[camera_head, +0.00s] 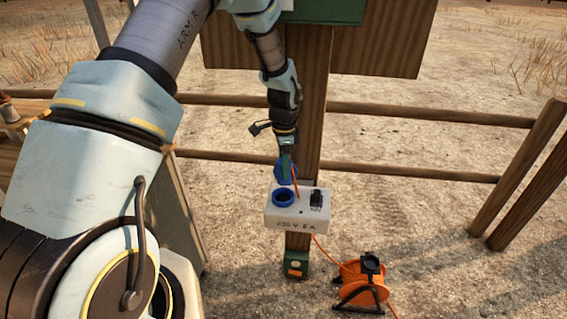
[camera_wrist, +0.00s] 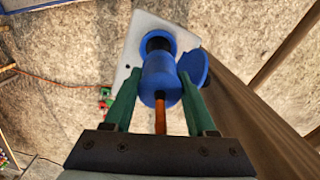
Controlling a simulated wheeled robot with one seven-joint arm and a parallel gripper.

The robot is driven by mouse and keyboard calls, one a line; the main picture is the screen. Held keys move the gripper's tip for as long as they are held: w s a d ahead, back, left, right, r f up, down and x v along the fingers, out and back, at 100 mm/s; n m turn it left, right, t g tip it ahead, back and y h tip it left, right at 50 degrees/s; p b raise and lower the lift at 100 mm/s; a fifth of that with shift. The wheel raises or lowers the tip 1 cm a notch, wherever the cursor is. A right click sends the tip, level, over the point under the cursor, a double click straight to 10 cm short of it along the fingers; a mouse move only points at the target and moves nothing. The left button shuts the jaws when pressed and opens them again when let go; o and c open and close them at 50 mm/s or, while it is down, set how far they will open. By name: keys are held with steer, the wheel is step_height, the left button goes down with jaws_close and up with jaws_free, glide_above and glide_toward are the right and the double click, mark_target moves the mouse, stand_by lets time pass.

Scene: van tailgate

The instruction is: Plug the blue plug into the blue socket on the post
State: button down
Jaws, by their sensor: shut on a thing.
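My gripper (camera_head: 287,158) is shut on the blue plug (camera_wrist: 158,80), with its green fingers on either side of it in the wrist view. An orange cable (camera_wrist: 160,115) runs from the plug back between the fingers. The blue socket (camera_head: 283,198) is a ring with a dark opening on the left of a white box on the post (camera_head: 299,150). In the wrist view the plug points at the socket (camera_wrist: 158,37), with a dark part between them. The plug looks outside the socket; I cannot tell whether they touch. A round blue lid (camera_wrist: 193,66) stands beside the socket.
The white box (camera_head: 297,218) also carries a black fitting (camera_head: 316,199) on the right. An orange cable reel (camera_head: 363,284) stands on the ground below right. Wooden rails (camera_head: 420,115) run to both sides of the post. A green board (camera_head: 325,12) is above.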

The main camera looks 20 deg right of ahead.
mark_target(283, 184)
steer(key=shift+a+f+b, duration=0.15)
steer(key=shift+f+b, duration=2)
steer(key=shift+f, duration=1.6)
steer(key=shift+c, duration=0.6)
jaws_free()
step_height(283, 184, up, 11)
steer(key=b, duration=0.2)
steer(key=shift+s+b, duration=0.15)
steer(key=shift+b, duration=0.15)
steer(key=s+a+r+n, duration=0.1)
steer(key=a+r+n, duration=0.3)
steer(key=a, duration=0.6)
steer(key=s+a+r+n, duration=0.1)
steer(key=a+r+n, duration=0.1)
steer(key=a+n, duration=0.55)
steer(key=s+a+r+n+t, duration=0.1)
steer(key=s+a+n, duration=0.6)
steer(key=a, duration=0.7)
steer(key=shift+s+n, duration=0.35)
steer(key=shift+s, duration=0.35)
